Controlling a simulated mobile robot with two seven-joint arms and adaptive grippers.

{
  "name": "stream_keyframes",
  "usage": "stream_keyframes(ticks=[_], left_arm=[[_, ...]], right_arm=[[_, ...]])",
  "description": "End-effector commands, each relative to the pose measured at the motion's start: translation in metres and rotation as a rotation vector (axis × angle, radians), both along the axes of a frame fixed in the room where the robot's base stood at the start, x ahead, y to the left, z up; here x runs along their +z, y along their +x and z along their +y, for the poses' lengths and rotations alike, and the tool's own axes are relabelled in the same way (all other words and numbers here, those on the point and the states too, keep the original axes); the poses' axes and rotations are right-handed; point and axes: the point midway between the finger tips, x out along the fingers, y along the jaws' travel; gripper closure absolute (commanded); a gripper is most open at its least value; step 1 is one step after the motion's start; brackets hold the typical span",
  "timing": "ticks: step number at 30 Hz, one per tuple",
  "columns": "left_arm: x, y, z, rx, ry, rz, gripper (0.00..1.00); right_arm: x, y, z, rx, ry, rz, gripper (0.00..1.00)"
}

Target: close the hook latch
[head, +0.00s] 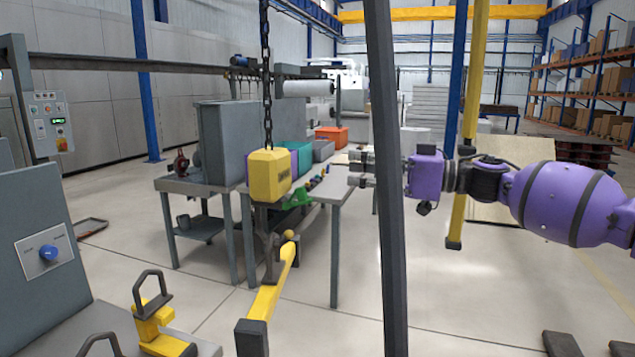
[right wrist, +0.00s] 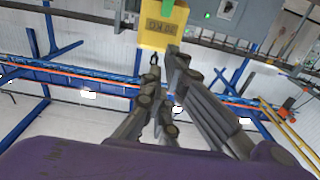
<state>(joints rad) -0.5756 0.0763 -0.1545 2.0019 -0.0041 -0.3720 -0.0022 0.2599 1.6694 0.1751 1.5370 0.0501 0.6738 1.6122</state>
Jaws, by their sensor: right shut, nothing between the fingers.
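The hook block (head: 270,175) is a yellow housing hanging from a dark chain (head: 266,70) in the head view. Its dark grey hook (head: 268,235) hangs below, beside a yellow bar and too small to show clearly whether the latch is open. My right gripper (head: 352,168) points left toward the block with a gap between them; a dark post crosses in front of it. In the right wrist view the fingertips (right wrist: 163,55) are close together and empty, with the yellow block (right wrist: 163,22) beyond them. My left gripper is out of view.
A dark upright post (head: 388,230) stands close in front. A yellow bar (head: 268,298) with a dark end lies below the hook. A workbench (head: 335,195) with bins stands behind. A control panel (head: 45,252) is at left. Open floor lies at right.

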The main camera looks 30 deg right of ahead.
Motion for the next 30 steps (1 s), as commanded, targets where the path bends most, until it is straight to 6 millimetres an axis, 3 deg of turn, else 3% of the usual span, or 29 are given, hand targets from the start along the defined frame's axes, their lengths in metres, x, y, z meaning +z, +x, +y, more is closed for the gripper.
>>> stream_keyframes(ticks=[8, 24, 30], left_arm=[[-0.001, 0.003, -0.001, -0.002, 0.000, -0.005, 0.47], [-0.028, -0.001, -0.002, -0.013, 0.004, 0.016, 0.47], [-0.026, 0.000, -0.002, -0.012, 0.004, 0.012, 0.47]], right_arm=[[-0.002, 0.003, 0.002, -0.001, -0.001, 0.000, 1.00], [-0.001, 0.039, 0.034, -0.001, -0.002, -0.003, 1.00], [0.001, 0.051, 0.045, -0.001, 0.001, -0.004, 1.00]])
